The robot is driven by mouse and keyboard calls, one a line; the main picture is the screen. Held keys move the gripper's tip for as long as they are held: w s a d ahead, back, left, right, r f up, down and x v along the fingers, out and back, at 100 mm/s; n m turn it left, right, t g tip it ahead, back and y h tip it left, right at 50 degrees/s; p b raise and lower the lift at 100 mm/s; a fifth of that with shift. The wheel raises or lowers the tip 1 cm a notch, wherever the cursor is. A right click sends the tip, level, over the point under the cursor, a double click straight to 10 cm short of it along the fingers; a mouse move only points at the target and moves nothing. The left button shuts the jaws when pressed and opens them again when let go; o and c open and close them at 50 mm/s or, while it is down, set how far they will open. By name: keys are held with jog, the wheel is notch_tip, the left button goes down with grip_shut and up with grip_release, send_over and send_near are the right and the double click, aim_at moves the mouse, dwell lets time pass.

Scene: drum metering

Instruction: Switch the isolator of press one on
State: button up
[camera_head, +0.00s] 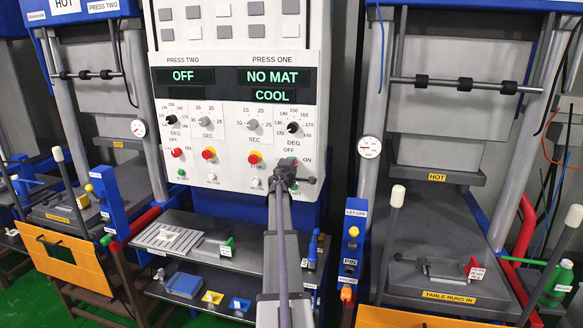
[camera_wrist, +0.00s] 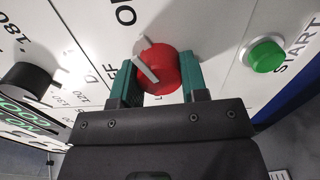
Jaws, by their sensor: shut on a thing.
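The red isolator knob of press one (camera_wrist: 160,75) shows in the wrist view, with a pale bar across its face. The bar runs up the picture, its upper end near the partly cut-off "O" lettering, which looks like ON; the OFF lettering is to the left, partly hidden. My gripper (camera_wrist: 158,88) is shut on the knob, one green finger on each side. In the head view my gripper (camera_head: 291,170) is at the panel (camera_head: 230,178) and covers the knob. The press one display (camera_head: 275,77) reads NO MAT and COOL.
The green START button (camera_wrist: 264,56) is right of the knob in the wrist view. A black dial (camera_wrist: 28,80) is to its left. In the head view the press two display (camera_head: 183,76) reads OFF, and its red knob (camera_head: 176,152) is further left.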

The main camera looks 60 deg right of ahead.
jog(key=shift+m, duration=0.5)
jog(key=o, duration=0.9)
jog(key=shift+a, duration=0.1)
jog(key=v, duration=1)
jog(key=shift+s+a, duration=0.1)
jog(key=shift+a, duration=0.2)
jog(key=shift+s, duration=0.1)
